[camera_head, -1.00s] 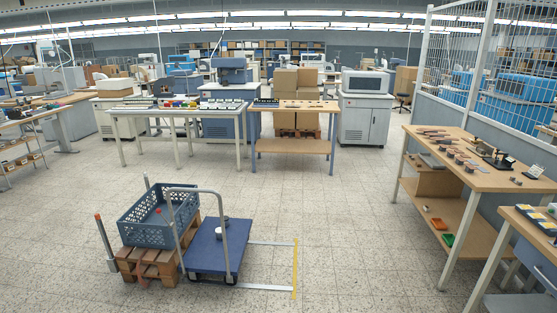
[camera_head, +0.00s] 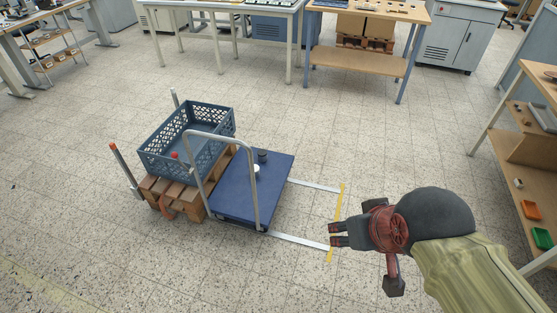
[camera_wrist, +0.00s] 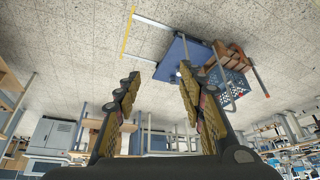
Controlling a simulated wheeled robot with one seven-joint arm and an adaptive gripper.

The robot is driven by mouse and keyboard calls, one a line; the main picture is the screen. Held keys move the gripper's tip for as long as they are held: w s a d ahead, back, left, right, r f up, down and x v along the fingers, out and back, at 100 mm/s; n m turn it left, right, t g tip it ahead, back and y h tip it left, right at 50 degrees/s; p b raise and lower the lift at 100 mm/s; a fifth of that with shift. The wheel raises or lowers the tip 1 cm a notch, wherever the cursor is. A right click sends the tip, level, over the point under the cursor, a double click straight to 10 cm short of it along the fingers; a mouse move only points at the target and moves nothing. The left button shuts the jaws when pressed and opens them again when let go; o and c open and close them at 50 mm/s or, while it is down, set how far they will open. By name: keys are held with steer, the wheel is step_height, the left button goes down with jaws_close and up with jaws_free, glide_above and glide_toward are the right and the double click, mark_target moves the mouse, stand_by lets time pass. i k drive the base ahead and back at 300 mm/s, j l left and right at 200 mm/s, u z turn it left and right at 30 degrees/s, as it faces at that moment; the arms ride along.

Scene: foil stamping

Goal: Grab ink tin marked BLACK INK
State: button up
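A small dark tin (camera_head: 263,156) stands on the blue deck of a platform trolley (camera_head: 232,205). A small white round thing (camera_head: 255,168) is close beside it, partly behind the trolley's handle. I cannot read any label, so I cannot tell if the tin is marked BLACK INK. My gripper (camera_head: 337,234) is to the right of the trolley, apart from it, over the floor by the yellow tape. In the wrist view my gripper (camera_wrist: 158,88) is open with nothing between its fingers; the trolley (camera_wrist: 183,57) shows beyond them, tilted.
A blue crate (camera_head: 186,165) holding a small red thing sits on a wooden pallet (camera_head: 178,200) left of the trolley. The trolley's tall grey handle rises beside the crate. An orange-topped post (camera_head: 125,168) stands at left. Tables line the back; a wooden shelf bench (camera_head: 520,150) is at right.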

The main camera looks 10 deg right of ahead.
mark_target(262, 158)
steer(key=i+u, duration=0.2)
steer(key=i, duration=0.2)
steer(key=i+l+u, duration=0.15)
steer(key=u, duration=0.3)
steer(key=i+l+u, duration=0.2)
steer(key=u, duration=0.25)
steer(key=i+l, duration=0.2)
steer(key=i+l+u, duration=0.15)
steer(key=l, duration=0.25)
steer(key=i+l, duration=0.2)
steer(key=l, duration=0.15)
steer(key=i+l+u, duration=0.15)
steer(key=l, duration=0.2)
steer(key=i+l, duration=0.2)
steer(key=l, duration=0.15)
steer(key=i+l+u, duration=0.15)
steer(key=l, duration=0.2)
